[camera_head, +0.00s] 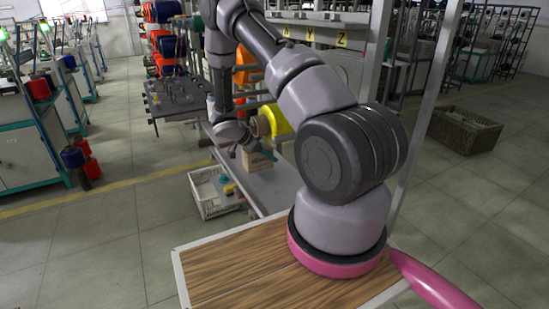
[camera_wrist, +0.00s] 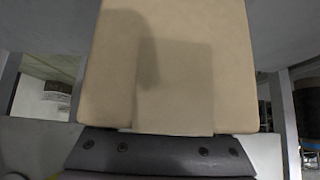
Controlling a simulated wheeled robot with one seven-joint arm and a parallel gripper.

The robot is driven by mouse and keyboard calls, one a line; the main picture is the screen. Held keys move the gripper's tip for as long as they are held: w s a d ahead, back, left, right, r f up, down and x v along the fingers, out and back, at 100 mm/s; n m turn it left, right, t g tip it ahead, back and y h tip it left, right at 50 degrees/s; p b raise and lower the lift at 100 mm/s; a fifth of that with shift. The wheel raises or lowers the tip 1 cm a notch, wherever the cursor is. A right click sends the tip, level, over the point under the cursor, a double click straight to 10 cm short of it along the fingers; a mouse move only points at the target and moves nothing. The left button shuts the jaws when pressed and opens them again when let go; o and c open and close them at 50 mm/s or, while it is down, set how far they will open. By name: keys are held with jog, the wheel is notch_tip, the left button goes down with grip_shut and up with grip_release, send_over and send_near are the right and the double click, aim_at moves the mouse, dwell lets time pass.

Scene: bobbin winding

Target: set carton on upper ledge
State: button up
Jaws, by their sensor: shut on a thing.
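The carton (camera_head: 259,161) is a small tan box at the lower grey shelf of the rack, partly hidden behind my gripper (camera_head: 247,150). In the wrist view the carton (camera_wrist: 170,65) fills the upper middle, its plain face close to the camera, with a dark gripper part (camera_wrist: 160,155) below it. My gripper is shut on the carton. I cannot tell whether the carton touches the lower shelf (camera_head: 275,190). An upper ledge (camera_head: 335,44) with yellow letter labels runs higher on the rack, partly hidden by my arm.
A yellow spool (camera_head: 278,118) sits just above and right of the carton. A white crate (camera_head: 210,192) stands on the floor left of the lower shelf. A rack post (camera_head: 425,110) rises at right. A brown basket (camera_head: 465,131) stands farther right.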

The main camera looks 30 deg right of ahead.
jog(key=x, duration=0.3)
jog(key=shift+d+r, duration=0.15)
jog(key=shift+d, duration=0.3)
jog(key=shift+f, duration=0.35)
jog(key=o, duration=1.5)
